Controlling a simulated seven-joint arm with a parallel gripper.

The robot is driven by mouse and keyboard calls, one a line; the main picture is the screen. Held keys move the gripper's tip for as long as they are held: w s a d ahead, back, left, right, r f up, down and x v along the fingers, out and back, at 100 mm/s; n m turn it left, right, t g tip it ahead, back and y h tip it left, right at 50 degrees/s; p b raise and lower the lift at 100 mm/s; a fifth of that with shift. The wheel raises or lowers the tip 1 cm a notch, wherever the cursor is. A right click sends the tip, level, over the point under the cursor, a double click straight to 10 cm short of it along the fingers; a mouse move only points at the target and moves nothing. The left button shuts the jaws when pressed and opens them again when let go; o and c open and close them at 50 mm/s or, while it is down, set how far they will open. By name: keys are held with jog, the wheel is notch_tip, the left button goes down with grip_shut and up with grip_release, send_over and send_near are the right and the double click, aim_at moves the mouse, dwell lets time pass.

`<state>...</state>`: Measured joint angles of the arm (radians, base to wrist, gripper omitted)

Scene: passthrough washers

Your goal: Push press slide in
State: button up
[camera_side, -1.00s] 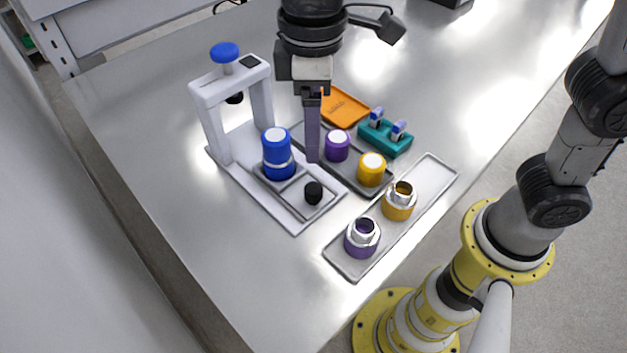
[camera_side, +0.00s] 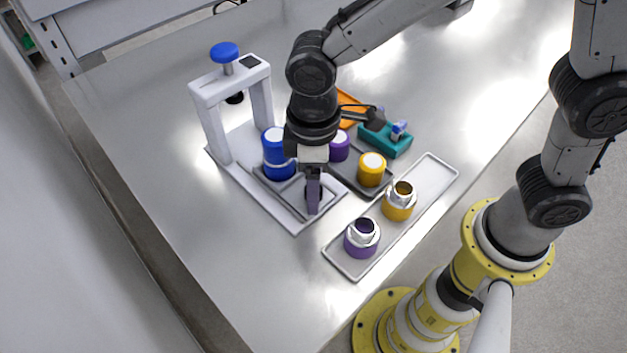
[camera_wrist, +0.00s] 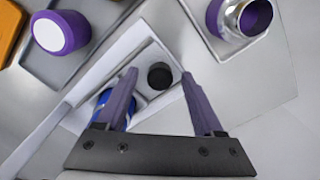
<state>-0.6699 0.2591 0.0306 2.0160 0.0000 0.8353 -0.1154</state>
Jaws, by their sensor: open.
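The white press (camera_side: 212,90) has a blue knob (camera_side: 225,52) on top and stands at the left. In front of it, its slide (camera_side: 262,178) carries a blue cylinder (camera_side: 274,160) with a white top, outside the press arch. A black knob (camera_wrist: 159,75) stands on the slide's near end. My gripper (camera_side: 313,208) is over that end, pointing down, and hides the knob in the side view. In the wrist view my open gripper (camera_wrist: 159,78) has one finger to each side of the knob, apart from it. The left finger partly covers the blue cylinder (camera_wrist: 103,104).
A grey tray with a purple (camera_side: 341,148) and a yellow (camera_side: 371,170) cylinder lies right of the press. A nearer tray (camera_side: 437,172) holds two parts with metal nuts (camera_side: 362,237). A teal holder (camera_side: 385,143) and an orange tray (camera_side: 350,98) are behind. Table front left is clear.

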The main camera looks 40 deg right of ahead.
grip_shut()
dwell(1.4)
